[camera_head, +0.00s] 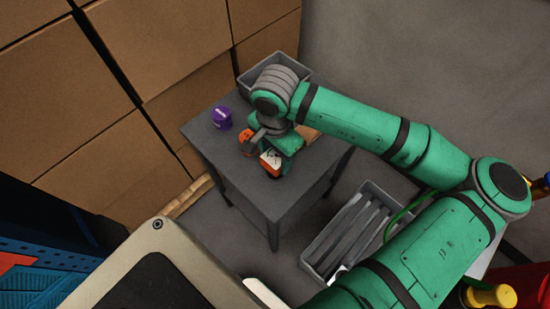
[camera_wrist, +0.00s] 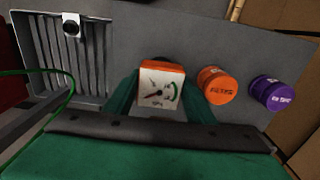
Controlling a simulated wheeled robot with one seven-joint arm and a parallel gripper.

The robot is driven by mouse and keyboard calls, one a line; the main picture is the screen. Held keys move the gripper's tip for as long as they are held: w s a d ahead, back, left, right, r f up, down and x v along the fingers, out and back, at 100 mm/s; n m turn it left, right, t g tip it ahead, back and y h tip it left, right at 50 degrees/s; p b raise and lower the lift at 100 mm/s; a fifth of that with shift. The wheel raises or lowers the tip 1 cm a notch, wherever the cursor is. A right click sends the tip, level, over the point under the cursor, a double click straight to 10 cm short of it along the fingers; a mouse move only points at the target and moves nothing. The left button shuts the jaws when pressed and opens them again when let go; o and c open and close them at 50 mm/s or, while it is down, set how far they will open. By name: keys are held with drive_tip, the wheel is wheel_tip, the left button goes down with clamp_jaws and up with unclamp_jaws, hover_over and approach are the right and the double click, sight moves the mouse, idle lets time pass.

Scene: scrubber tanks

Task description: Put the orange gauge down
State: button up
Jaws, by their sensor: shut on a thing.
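The orange gauge, a small block with a white dial face and an orange top, is in my gripper. In the wrist view the gauge (camera_wrist: 160,93) sits between the two green fingers, its dial facing the camera. In the head view the gauge (camera_head: 271,161) shows at the front of my gripper (camera_head: 284,148), over the grey table (camera_head: 262,192). My gripper is shut on it. I cannot tell whether its underside touches the tabletop. The arm hides part of the table behind the gripper.
An orange canister (camera_wrist: 217,85) stands close beside the gauge, and a purple canister (camera_wrist: 272,93) beyond it. A grey bin (camera_head: 297,63) is at the table's back. A ribbed grey crate (camera_head: 316,247) lies on the floor. The front tabletop is clear. Cardboard boxes (camera_head: 195,50) rise at left.

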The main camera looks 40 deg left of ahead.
drive_tip(key=shift+f, duration=0.65)
drive_tip(key=shift+f, duration=0.1)
drive_tip(key=o, duration=1.2)
drive_tip(key=shift+c, duration=0.2)
wheel_tip(320, 180, up, 12)
drive_tip(key=shift+w+r, duration=0.1)
drive_tip(key=shift+s+a, duration=0.1)
drive_tip(key=shift+s, duration=0.15)
